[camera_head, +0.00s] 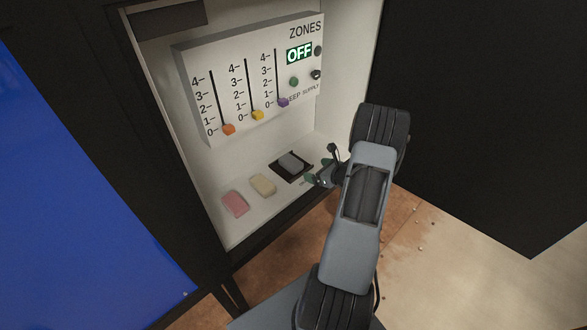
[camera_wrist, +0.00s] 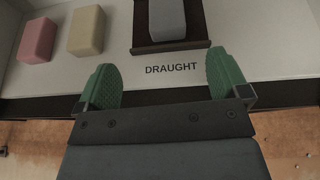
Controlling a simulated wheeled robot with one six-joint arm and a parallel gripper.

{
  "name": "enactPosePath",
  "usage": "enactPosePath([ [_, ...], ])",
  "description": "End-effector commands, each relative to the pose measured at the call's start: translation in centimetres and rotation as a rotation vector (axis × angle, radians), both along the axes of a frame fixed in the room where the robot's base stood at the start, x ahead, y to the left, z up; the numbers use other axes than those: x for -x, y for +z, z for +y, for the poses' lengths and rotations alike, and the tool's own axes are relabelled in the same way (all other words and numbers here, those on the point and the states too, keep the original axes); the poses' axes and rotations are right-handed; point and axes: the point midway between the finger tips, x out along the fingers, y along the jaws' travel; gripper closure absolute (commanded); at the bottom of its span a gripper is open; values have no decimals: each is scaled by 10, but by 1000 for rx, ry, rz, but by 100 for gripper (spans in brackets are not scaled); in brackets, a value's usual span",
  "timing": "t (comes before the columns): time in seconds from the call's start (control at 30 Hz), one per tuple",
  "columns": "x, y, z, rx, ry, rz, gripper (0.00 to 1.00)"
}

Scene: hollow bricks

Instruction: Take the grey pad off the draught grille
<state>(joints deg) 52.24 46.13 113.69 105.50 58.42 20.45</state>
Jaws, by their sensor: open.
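The grey pad (camera_head: 291,162) lies on the dark draught grille (camera_head: 301,174) on the cabinet's white floor. In the wrist view the grey pad (camera_wrist: 159,20) and the grille (camera_wrist: 196,34) are at the top, cut off by the frame edge. The word DRAUGHT is printed on the floor in front of the grille. My gripper (camera_head: 314,180) is open and empty, at the cabinet's front edge, short of the grille. In the wrist view its green fingertips (camera_wrist: 163,80) are spread on either side of the DRAUGHT label, apart from the pad.
A yellow block (camera_head: 263,185) and a pink block (camera_head: 235,204) lie left of the grille. A panel (camera_head: 250,85) with three sliders and an OFF display is on the back wall. The cabinet's dark front edge (camera_head: 268,235) and side walls bound the space.

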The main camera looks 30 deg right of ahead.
Motion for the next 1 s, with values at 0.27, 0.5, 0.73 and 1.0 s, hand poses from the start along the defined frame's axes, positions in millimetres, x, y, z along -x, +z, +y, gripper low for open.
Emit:
enactPosePath([
  [0.27, -37, -26, 0, -22, -39, -1, 6],
  [0.5, -66, -38, 5, -23, -40, 0, 6],
  [0.73, -77, -43, 8, -22, -39, 0, 6],
  [1.0, -109, -55, 16, -22, -38, 1, 6],
])
